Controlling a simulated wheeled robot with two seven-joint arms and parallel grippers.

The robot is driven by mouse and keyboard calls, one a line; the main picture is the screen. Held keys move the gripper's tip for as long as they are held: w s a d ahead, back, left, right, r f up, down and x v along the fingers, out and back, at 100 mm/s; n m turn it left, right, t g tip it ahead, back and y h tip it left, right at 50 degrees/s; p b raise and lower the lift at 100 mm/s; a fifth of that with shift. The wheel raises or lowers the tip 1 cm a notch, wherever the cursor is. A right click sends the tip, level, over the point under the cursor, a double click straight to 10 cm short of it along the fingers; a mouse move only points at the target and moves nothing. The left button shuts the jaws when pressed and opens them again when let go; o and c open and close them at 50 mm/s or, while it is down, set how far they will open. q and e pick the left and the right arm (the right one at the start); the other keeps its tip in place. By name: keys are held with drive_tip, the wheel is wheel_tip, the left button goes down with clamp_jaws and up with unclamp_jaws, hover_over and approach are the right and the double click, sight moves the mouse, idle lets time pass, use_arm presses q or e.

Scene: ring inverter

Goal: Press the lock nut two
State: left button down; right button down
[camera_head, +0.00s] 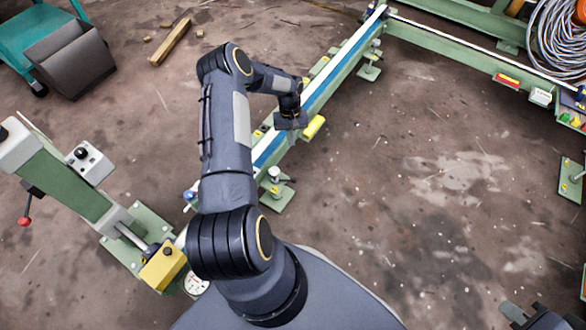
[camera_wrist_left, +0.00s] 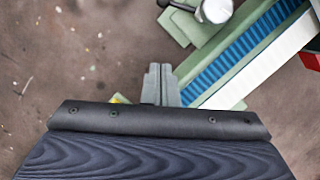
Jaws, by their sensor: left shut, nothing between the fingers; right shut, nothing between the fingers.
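My left gripper (camera_head: 291,121) is shut and empty at the green rail with the blue strip (camera_head: 327,82). In the left wrist view its closed fingers (camera_wrist_left: 160,72) point at the floor beside the rail's edge. A small round silver-topped fitting (camera_head: 274,172) stands on a green foot beside the rail, nearer to me than the gripper. A silver round fitting (camera_wrist_left: 216,10) also shows in the left wrist view, apart from the fingers. I cannot tell which part is lock nut two. My right gripper (camera_head: 520,313) is partly in view at the bottom right, shut and away from the rail.
A green machine post with a yellow block (camera_head: 162,267) and a red-knobbed lever stands at left. A teal cart (camera_head: 35,35) is at top left. A wooden block (camera_head: 171,42) lies on the floor. Green rails with coiled cable (camera_head: 558,40) border the right. The floor between is open.

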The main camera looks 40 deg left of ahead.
sight(287, 180)
use_arm(q)
drive_tip(key=s+d+f+b, duration=0.2)
drive_tip(key=f, duration=0.3)
drive_tip(key=s+d+f+b, duration=0.2)
drive_tip(key=f, duration=0.3)
drive_tip(key=shift+s+d+b, duration=0.25)
drive_tip(key=shift+b, duration=0.1)
